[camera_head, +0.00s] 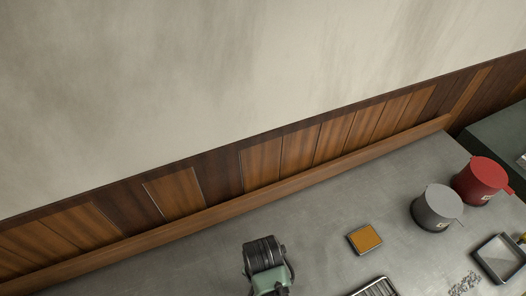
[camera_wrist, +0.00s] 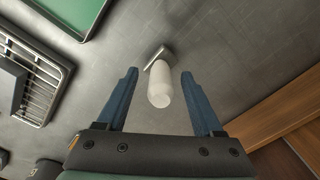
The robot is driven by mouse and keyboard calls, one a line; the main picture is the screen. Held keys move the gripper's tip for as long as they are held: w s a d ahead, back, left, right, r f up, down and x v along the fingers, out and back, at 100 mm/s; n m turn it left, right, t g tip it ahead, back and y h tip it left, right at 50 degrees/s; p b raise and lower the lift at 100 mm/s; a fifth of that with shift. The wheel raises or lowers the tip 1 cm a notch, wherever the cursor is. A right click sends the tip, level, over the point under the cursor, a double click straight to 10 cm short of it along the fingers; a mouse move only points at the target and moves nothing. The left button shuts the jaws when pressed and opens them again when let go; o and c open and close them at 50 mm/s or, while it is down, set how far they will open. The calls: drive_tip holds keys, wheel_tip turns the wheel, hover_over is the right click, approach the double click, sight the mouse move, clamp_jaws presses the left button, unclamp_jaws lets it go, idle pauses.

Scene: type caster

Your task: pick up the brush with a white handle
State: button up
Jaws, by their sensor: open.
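The brush with a white handle (camera_wrist: 161,88) shows in the wrist view, with its white rounded handle toward my gripper and a grey head at the far end. It stands or lies on the grey surface; its exact tilt is hard to tell. My gripper (camera_wrist: 160,75) is open, with one blue finger on each side of the brush and a gap on both sides. In the head view I see part of my arm (camera_head: 267,265) at the bottom edge. The brush does not show there.
A slotted metal rack (camera_wrist: 42,88) and a green-bottomed tray (camera_wrist: 75,14) lie left of the brush. In the head view, a grey pot (camera_head: 436,208), a red pot (camera_head: 482,181), an orange-topped block (camera_head: 365,239) and a square tray (camera_head: 500,258) stand right. A wooden wall panel (camera_wrist: 270,118) borders the surface.

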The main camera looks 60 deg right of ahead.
drive_tip(key=shift+f, duration=1.05)
clamp_jaws()
